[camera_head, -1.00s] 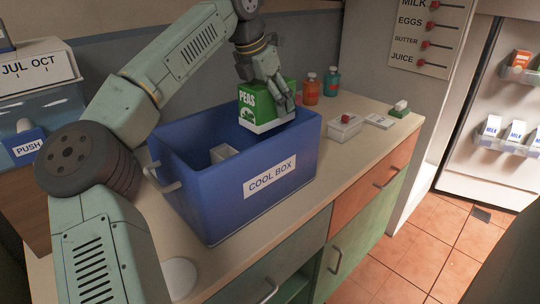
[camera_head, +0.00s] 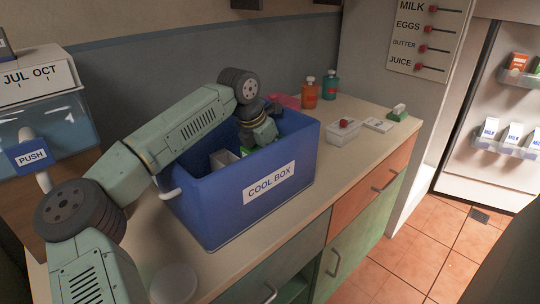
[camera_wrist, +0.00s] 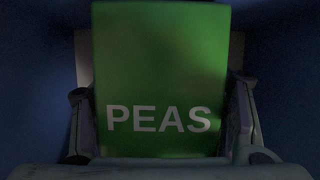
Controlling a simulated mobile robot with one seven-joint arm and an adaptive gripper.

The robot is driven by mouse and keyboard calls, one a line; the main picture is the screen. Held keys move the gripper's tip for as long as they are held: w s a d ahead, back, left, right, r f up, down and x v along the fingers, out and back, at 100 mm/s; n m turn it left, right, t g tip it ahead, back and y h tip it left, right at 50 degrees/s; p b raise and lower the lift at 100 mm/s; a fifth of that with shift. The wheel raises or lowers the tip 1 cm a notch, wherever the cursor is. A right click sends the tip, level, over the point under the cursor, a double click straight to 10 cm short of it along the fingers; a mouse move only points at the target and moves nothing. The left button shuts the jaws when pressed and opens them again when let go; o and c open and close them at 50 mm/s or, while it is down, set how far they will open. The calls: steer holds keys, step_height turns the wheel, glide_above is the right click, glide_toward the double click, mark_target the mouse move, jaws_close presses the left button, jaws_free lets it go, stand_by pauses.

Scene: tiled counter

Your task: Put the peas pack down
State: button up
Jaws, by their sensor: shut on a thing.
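The green peas pack (camera_wrist: 160,75) fills the middle of the wrist view, its white PEAS lettering facing the camera. My gripper (camera_wrist: 160,120) has a finger on each side of the pack and is shut on it. In the head view my gripper reaches down inside the blue cool box (camera_head: 225,210), and its fingers are hidden by the box wall. Only a small green part of the pack (camera_head: 246,150) shows there. I cannot tell whether the pack touches the box floor.
On the counter to the right are an orange bottle (camera_head: 309,93), a teal bottle (camera_head: 331,84) and a white container (camera_head: 343,132).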

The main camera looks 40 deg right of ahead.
mark_target(256, 148)
steer(key=shift+r, duration=0.1)
steer(key=o, duration=1.9)
steer(key=shift+c, duration=0.2)
steer(key=b+v, duration=0.1)
steer(key=v, duration=1.1)
steer(key=shift+b, duration=0.3)
steer(key=shift+r, duration=0.15)
